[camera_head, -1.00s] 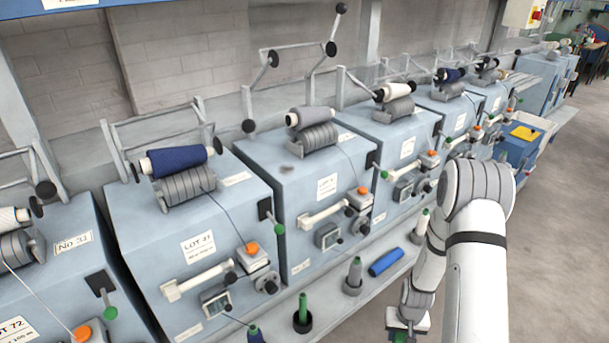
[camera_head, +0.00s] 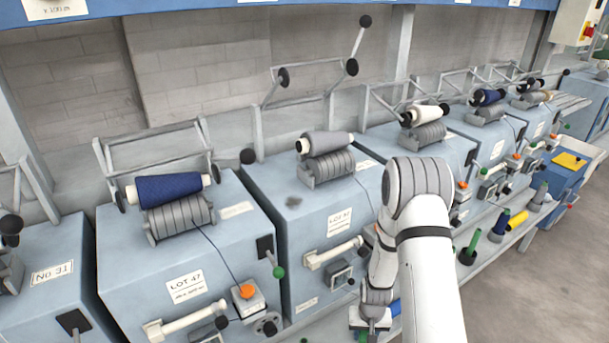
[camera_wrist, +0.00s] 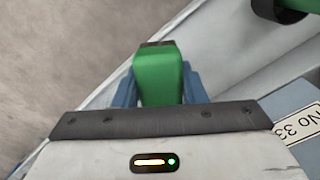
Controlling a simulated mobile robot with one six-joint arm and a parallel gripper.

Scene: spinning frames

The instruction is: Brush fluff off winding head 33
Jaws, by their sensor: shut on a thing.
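My gripper (camera_wrist: 160,88) has its blue fingers shut on a green block-like thing (camera_wrist: 158,76), which looks like the handle of a brush; no bristles show. In the head view my gripper (camera_head: 365,335) hangs low in front of the machines, its fingers mostly cut off. A label reading No 33 (camera_wrist: 298,127) sits on a blue machine at the right of the wrist view.
Neighbouring machines carry a navy cone (camera_head: 165,190) and a white cone (camera_head: 424,114). A shelf along the fronts holds a green spool (camera_head: 470,247) and a yellow one (camera_head: 516,221). The grey floor (camera_head: 535,290) at right is clear.

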